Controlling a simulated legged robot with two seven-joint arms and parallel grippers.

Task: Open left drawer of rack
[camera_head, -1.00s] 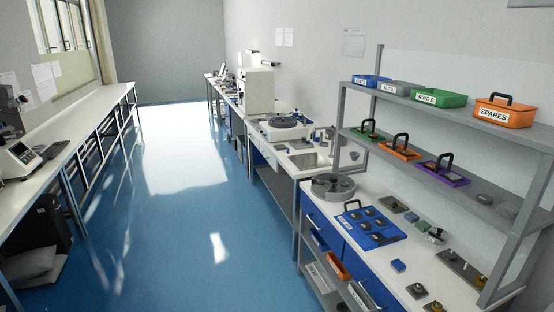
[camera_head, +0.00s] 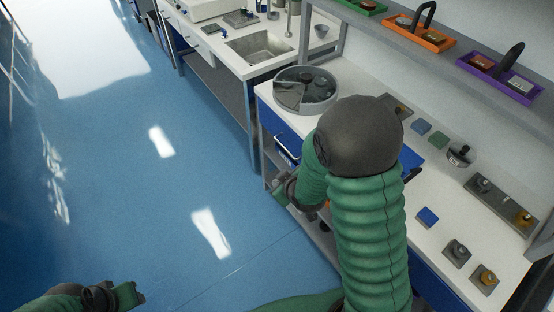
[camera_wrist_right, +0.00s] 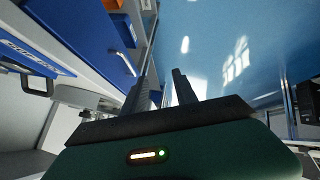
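The bench with the rack has blue drawer fronts below its white top. The left drawer (camera_head: 272,121) shows its blue front and a light bar handle (camera_head: 287,151) in the head view, and it looks shut. My right arm covers the drawer fronts to its right. My right gripper (camera_head: 277,192) is low in front of the bench, just below the handle in the picture. In the right wrist view, its two dark fingers (camera_wrist_right: 160,86) are apart with nothing between them, near a blue drawer front (camera_wrist_right: 85,32) and handle (camera_wrist_right: 124,63). My left gripper (camera_head: 133,294) is far from the bench; its opening is unclear.
A round grey device (camera_head: 306,88) stands on the benchtop above the left drawer. Small samples, including a blue block (camera_head: 427,217), lie to the right. A sink bench (camera_head: 260,55) stands beyond. The blue floor (camera_head: 150,200) on the left is clear.

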